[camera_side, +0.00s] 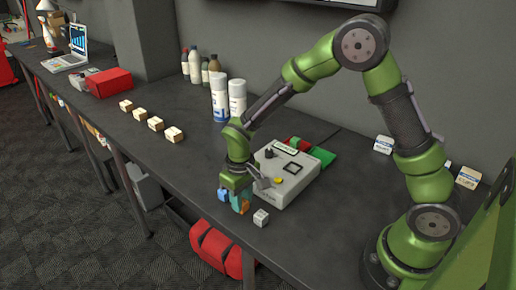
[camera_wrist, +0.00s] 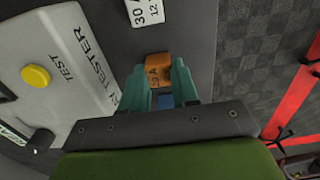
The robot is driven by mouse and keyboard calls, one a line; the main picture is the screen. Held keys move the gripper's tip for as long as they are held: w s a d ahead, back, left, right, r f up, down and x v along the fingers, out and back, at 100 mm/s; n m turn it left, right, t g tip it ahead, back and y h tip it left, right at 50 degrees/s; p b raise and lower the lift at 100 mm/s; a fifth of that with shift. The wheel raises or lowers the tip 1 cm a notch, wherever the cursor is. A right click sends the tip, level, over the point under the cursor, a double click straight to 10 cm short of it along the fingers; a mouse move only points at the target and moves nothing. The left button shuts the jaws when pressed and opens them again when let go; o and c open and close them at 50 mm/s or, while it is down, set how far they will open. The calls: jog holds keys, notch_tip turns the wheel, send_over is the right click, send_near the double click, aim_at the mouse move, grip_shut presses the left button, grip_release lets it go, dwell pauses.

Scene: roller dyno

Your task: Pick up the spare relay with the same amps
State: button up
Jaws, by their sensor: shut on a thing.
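My gripper (camera_wrist: 160,75) is low over the bench, with its teal fingers closed on the sides of an orange relay (camera_wrist: 158,69). The relay's top label ends in "0 A"; its first digit is hard to read. The orange relay also shows beside the fingers in the side view (camera_side: 244,208). A blue relay (camera_side: 223,195) is left of the fingers; it shows partly between them in the wrist view (camera_wrist: 166,101). A white relay (camera_side: 261,217), labelled "30 A" with a 12 below in the wrist view (camera_wrist: 144,10), stands apart on the right.
A pale tester box (camera_side: 292,185) with a yellow button (camera_wrist: 35,77) stands close behind the relays. Several small boxes (camera_side: 156,124) line the bench to the left. Spray cans (camera_side: 219,98) stand behind. The bench's front edge is near the gripper.

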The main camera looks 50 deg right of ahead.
grip_shut()
